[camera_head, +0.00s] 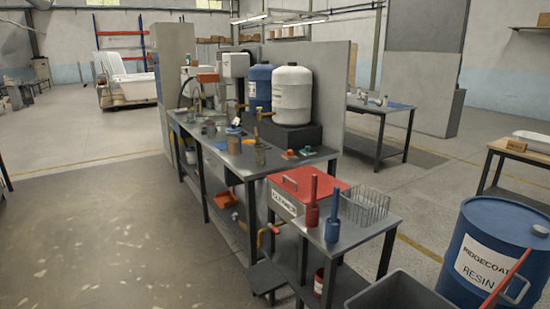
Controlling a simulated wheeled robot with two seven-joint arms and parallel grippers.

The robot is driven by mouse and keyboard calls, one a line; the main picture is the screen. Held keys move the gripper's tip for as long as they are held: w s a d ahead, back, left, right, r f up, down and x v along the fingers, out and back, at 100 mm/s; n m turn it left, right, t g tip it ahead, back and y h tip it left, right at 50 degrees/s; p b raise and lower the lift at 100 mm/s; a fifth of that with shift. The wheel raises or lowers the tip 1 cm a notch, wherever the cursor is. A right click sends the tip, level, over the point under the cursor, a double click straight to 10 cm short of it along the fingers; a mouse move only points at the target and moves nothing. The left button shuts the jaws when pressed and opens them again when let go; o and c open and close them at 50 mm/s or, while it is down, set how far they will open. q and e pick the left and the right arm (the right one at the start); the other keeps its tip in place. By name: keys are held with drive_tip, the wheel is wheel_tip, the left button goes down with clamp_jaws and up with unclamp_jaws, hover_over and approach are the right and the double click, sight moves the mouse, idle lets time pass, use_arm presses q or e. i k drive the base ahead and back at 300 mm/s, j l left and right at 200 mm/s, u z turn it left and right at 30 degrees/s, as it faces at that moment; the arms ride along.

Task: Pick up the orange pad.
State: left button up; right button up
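Neither of my grippers shows in the head view. No thing can be told for certain as the orange pad. A small flat orange-red item (291,154) lies on the long dark workbench (270,168), near its right end, in front of the big white tank. It is too small to tell whether it is a pad. A small teal item (307,151) lies right beside it. A larger orange object (226,199) rests on the bench's lower shelf, partly behind the bench legs.
A blue resin drum (490,250) and grey bin (400,292) are at front right. The floor at left is clear.

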sight(290, 156)
drive_tip(key=i+j, duration=0.3)
drive_tip(key=i+j+z, duration=0.15)
drive_tip(key=i+j, duration=0.15)
drive_tip(key=j, duration=0.2)
drive_tip(key=i+j, duration=0.3)
drive_tip(key=j, duration=0.15)
drive_tip(key=l+z, duration=0.05)
